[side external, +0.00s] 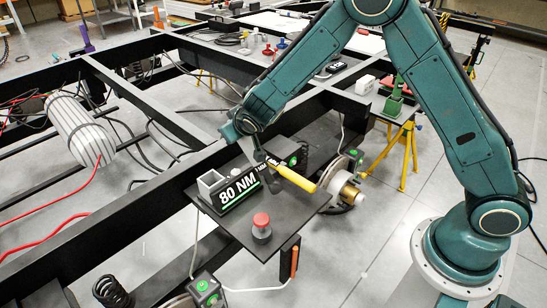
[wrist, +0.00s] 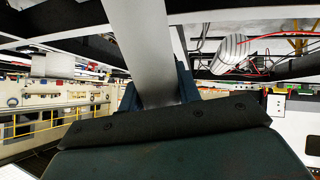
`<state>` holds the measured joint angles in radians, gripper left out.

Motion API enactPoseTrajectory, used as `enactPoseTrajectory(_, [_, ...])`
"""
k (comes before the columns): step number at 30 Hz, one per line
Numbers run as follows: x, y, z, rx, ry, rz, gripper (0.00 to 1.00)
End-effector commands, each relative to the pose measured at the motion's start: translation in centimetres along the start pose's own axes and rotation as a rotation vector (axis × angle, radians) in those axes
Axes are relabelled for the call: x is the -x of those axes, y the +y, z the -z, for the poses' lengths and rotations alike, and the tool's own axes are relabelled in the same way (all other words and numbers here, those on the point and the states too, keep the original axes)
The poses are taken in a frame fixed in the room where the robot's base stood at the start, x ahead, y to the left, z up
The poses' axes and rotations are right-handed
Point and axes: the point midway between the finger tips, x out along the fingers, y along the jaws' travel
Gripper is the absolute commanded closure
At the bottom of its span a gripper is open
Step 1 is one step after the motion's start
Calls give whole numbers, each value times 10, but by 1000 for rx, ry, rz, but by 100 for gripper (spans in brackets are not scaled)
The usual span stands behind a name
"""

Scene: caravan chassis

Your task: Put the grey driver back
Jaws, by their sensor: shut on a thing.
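My gripper (side external: 259,156) is low over the dark platform beside the sign marked "80 NM" (side external: 238,189). In the wrist view the jaws (wrist: 158,92) are shut on a broad, smooth grey shaft, the grey driver (wrist: 145,45), which runs up out of the picture. In the side view the driver is small and partly hidden by my wrist, and its far end is unclear. A yellow-handled tool (side external: 292,178) shows just right of my gripper; I cannot tell whether it touches it. A square grey holder (side external: 211,183) stands at the sign's left end.
A red-topped button (side external: 262,226) stands on the platform (side external: 237,228) near its front. Green-topped dark boxes (side external: 206,288) sit by the brake hubs. Black chassis rails (side external: 130,197) run behind. A yellow stand (side external: 402,155) is at right. The platform's front right is bare.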

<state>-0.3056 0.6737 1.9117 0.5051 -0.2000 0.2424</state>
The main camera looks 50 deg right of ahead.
Motion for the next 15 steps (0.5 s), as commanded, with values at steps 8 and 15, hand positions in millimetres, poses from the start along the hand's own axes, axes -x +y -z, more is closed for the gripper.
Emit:
enactPoseTrajectory(8, [4, -17, 45, -65, 247, 53, 100])
enactPoseTrajectory(15, [18, -34, 89, -125, 462, 124, 100])
